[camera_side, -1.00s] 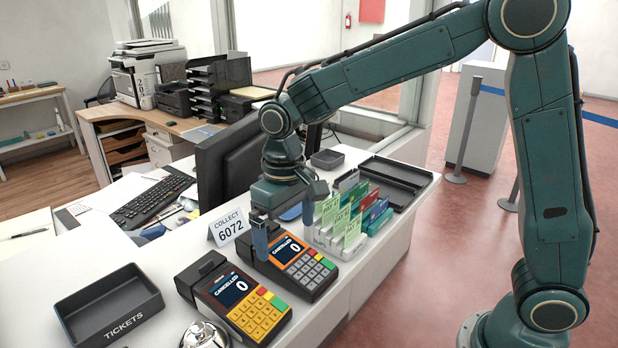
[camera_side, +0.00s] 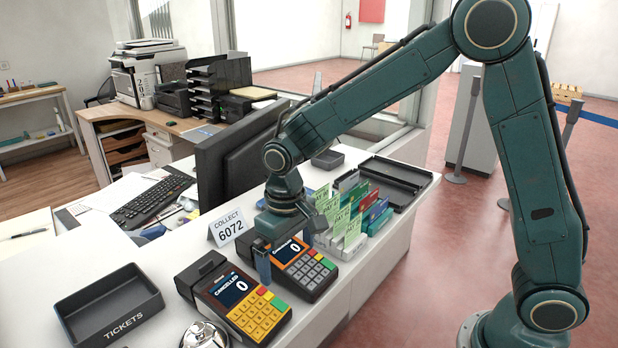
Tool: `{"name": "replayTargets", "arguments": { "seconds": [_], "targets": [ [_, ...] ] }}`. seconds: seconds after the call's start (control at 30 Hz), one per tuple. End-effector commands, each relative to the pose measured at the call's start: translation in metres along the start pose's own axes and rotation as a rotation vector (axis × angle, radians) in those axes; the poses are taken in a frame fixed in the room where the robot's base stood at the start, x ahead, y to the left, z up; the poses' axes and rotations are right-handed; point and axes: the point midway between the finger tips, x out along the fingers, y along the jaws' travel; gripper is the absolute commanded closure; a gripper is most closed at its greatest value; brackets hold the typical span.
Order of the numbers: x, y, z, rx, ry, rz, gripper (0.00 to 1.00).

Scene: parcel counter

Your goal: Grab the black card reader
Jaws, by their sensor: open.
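One finger hangs at the reader's left edge and the other at the far right side, near the card rack.
A COLLECT 6072 sign (camera_side: 229,228) stands just left of my gripper. A rack of cards (camera_side: 350,222) is close on the right. A monitor (camera_side: 240,165) is behind. A TICKETS tray (camera_side: 108,306) and a bell (camera_side: 204,335) are at front left.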

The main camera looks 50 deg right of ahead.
Motion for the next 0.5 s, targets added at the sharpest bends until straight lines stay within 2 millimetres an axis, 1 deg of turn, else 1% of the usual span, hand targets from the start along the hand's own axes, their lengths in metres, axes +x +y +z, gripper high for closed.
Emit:
{"name": "replayTargets", "arguments": {
  "seconds": [0.43,0.47,0.5],
  "targets": [
    [-0.0001,0.0000,0.0001,0.000,0.000,0.000,0.00],
    [-0.0002,0.0000,0.0001,0.000,0.000,0.000,0.02],
    [-0.0002,0.0000,0.0001,0.000,0.000,0.000,0.10]
  ]
}}
